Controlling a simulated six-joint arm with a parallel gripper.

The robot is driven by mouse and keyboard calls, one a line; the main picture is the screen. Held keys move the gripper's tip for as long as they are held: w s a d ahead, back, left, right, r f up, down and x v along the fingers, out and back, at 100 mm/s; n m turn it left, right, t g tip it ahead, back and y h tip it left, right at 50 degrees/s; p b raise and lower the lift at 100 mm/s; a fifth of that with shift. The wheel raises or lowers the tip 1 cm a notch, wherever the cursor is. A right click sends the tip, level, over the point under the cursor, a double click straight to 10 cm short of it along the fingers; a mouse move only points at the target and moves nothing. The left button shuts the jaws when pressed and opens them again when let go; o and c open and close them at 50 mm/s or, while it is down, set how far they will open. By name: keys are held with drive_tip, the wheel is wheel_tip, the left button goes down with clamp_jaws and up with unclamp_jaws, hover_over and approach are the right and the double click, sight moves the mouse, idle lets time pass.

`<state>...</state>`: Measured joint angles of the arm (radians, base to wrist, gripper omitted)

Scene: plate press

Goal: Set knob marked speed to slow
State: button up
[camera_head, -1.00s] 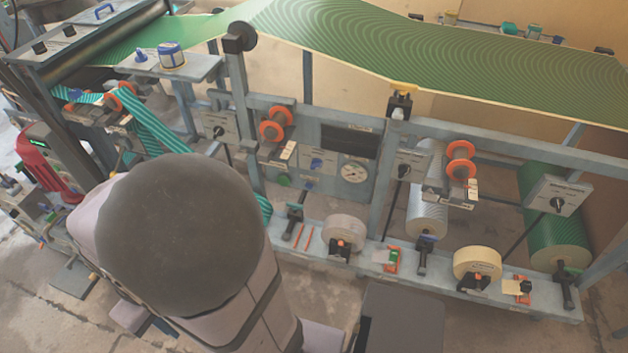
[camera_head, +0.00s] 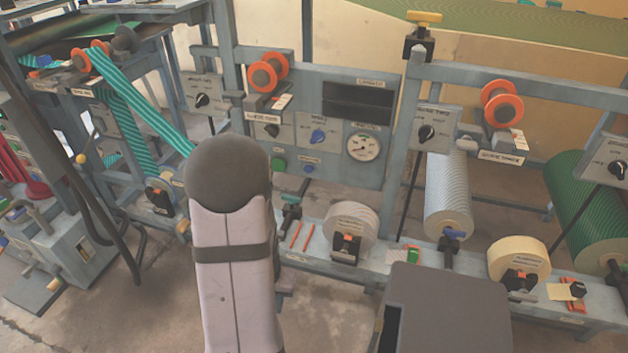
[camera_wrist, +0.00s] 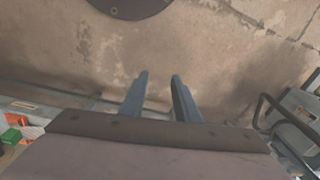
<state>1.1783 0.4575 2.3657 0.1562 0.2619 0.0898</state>
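A blue knob (camera_head: 318,136) sits on a pale panel in the machine's middle, left of a round dial gauge. The print around it is too small to read surely, so I cannot tell whether it is the speed knob or which position it points to. My gripper (camera_wrist: 158,82) shows in the wrist view with its two fingers apart and nothing between them. It points at the bare floor. In the head view my arm hides the gripper. The blue knob is not in the wrist view.
Black knobs (camera_head: 427,133) sit on other panels, and a green button (camera_head: 278,164) is below left of the blue knob. The gauge (camera_head: 362,147) is beside it. Rolls, including a cream one (camera_head: 519,258), stand along the low shelf. Orange spools (camera_head: 268,72) stick out above.

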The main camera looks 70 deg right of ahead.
drive_tip(key=w+d+m+h, duration=0.1)
drive_tip(key=d+m+h, duration=0.25)
drive_tip(key=d, duration=0.65)
drive_tip(key=m+h, duration=1)
drive_tip(key=h, duration=0.4)
approach(316, 141)
drive_tip(key=shift+w+d+f+g, duration=0.1)
drive_tip(key=shift+d+g, duration=0.2)
drive_tip(key=shift+d, duration=0.05)
drive_tip(key=shift+d, duration=0.1)
drive_tip(key=shift+d, duration=3.55)
clamp_jaws()
